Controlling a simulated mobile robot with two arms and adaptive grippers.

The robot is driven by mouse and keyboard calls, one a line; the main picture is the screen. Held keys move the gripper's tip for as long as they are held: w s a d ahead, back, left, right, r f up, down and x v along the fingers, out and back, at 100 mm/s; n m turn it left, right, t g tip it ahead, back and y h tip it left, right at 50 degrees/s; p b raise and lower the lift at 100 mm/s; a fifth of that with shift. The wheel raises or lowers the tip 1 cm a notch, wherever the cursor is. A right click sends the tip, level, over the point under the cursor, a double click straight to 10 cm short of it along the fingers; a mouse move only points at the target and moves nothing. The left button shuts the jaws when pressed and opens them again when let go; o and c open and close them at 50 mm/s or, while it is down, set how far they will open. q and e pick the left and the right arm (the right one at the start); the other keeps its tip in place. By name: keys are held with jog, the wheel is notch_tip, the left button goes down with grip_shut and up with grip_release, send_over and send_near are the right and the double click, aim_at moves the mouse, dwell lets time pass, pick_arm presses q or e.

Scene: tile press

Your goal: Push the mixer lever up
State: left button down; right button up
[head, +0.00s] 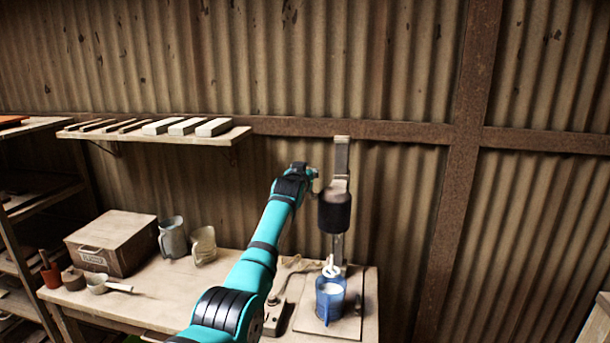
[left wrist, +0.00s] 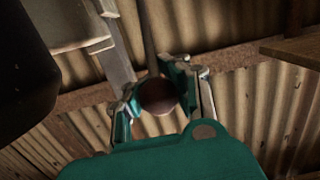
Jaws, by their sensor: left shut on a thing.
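The mixer stands on the bench with a dark motor head (head: 334,212) on a pale upright post (head: 341,158). Its whisk (head: 331,268) hangs over a blue jug (head: 329,306) with pale contents. My left gripper (head: 313,174) is just left of the post, above the motor head. In the left wrist view, the fingers of my left gripper (left wrist: 160,88) are closed around the round brown knob of the mixer lever (left wrist: 157,98). The dark motor head (left wrist: 22,75) fills the left side there. The lever is not clear in the head view. My right gripper is not in view.
A wall shelf (head: 150,137) with several tiles or bars is at left. The bench (head: 190,285) holds a lidded box (head: 110,245), a grey jug (head: 173,238) and a pale jug (head: 203,246). A corrugated wall stands close behind the mixer.

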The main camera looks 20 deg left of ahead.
pick_arm(q)
jog(key=shift+r, duration=0.65)
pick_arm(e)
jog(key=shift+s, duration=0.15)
pick_arm(q)
jog(key=c, duration=1.7)
grip_release()
jog(key=o, duration=0.5)
jog(key=shift+s+d+r, duration=0.2)
jog(key=shift+s+d, duration=0.05)
jog(key=shift+s, duration=0.15)
jog(key=shift+c, duration=0.2)
jog(key=shift+f, duration=0.2)
jog(key=shift+w+a+f, duration=0.1)
jog(key=shift+w+f, duration=0.05)
jog(key=shift+f, duration=0.1)
jog(key=v, duration=1.2)
jog(key=shift+r, duration=0.2)
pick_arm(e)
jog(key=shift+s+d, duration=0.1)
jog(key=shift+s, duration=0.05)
